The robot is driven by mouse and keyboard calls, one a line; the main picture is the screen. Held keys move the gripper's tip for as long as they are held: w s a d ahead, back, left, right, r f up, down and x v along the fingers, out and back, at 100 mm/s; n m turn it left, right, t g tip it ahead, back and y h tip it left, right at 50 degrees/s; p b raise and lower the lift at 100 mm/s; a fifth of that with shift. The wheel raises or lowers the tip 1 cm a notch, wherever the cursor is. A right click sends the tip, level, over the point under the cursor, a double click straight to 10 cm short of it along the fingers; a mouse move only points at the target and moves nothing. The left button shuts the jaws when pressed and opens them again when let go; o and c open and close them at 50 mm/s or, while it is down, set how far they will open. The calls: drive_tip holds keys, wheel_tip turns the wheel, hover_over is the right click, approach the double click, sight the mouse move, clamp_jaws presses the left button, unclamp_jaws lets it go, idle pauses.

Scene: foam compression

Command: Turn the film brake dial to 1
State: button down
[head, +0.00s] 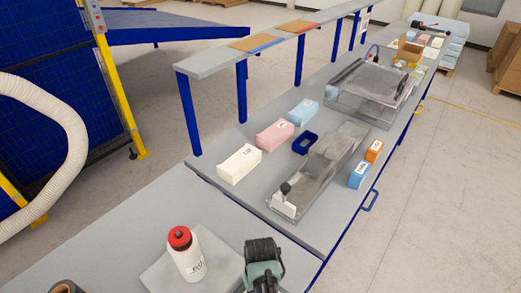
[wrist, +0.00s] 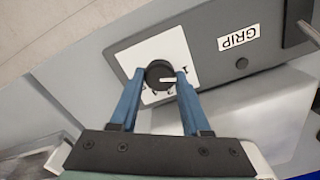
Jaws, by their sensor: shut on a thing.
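The film brake dial (wrist: 157,69) is a round black knob with a white pointer line, on a white plate (wrist: 120,62) with small dark marks. The pointer lies toward the right in the wrist view. The marks are too small to read surely. My gripper (wrist: 159,76) has its two blue fingers on either side of the knob and is shut on it. I cannot make out the dial in the head view.
In the head view, a white bottle with a red cap (head: 187,256) stands on a grey pad (head: 222,262) at the front. Cream (head: 239,165) and pink (head: 275,136) blocks lie farther back, beside a clear-covered device (head: 325,165).

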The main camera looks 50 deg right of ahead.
drive_tip(key=shift+w, duration=0.1)
drive_tip(key=shift+c, duration=1.8)
unclamp_jaws()
drive_tip(key=shift+r, duration=0.1)
wheel_tip(320, 180, up, 13)
drive_tip(key=b, duration=0.1)
drive_tip(key=shift+b, duration=0.35)
